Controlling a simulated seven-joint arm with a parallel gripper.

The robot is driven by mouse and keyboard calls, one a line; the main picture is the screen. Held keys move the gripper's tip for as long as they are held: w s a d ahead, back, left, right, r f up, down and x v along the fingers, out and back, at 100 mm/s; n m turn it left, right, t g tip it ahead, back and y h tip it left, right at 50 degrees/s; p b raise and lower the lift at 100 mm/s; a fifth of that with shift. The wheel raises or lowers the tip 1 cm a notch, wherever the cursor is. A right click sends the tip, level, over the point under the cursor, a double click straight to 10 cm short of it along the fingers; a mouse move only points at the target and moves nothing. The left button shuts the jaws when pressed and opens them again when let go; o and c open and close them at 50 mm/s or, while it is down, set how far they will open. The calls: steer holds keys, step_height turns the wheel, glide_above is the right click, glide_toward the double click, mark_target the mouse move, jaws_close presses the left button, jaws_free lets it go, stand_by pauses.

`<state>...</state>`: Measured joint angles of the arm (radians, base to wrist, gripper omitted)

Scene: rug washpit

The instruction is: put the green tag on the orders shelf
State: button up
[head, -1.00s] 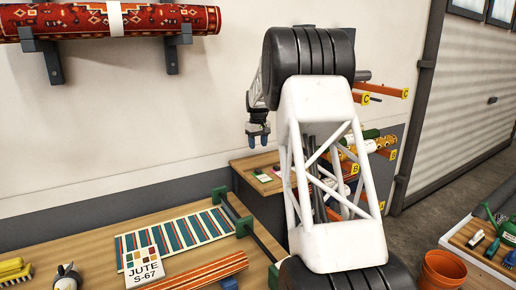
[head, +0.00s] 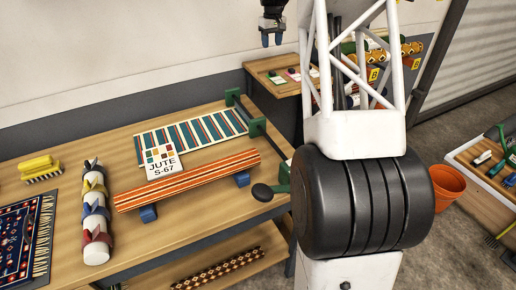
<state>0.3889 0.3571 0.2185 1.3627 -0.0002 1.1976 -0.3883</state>
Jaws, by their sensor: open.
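Small tags lie on that surface: a green and white one (head: 277,79) at the left, seemingly the green tag, a pink one (head: 293,74), and another (head: 314,72) partly behind my arm. The gripper appears clear of them. I see no label that names the orders shelf.
Rolls on lettered racks (head: 380,60) stand behind my arm. An orange bucket (head: 446,187) is at right.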

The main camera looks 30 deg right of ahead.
steer(key=s+a+r+t, duration=0.1)
steer(key=s+a+r, duration=0.4)
steer(key=s+a, duration=0.75)
steer(key=s+a+r, duration=0.4)
steer(key=s+a, duration=0.7)
steer(key=s, duration=0.2)
steer(key=s+a+f, duration=0.3)
steer(key=s+a, duration=0.1)
steer(key=s, duration=0.6)
steer(key=s+a+f+t, duration=0.1)
steer(key=s+a+f, duration=0.2)
steer(key=s, duration=0.8)
steer(key=s+a+f, duration=0.3)
steer(key=s+a, duration=0.2)
steer(key=s, duration=0.6)
steer(key=shift+s+t, duration=0.2)
steer(key=shift+t, duration=0.1)
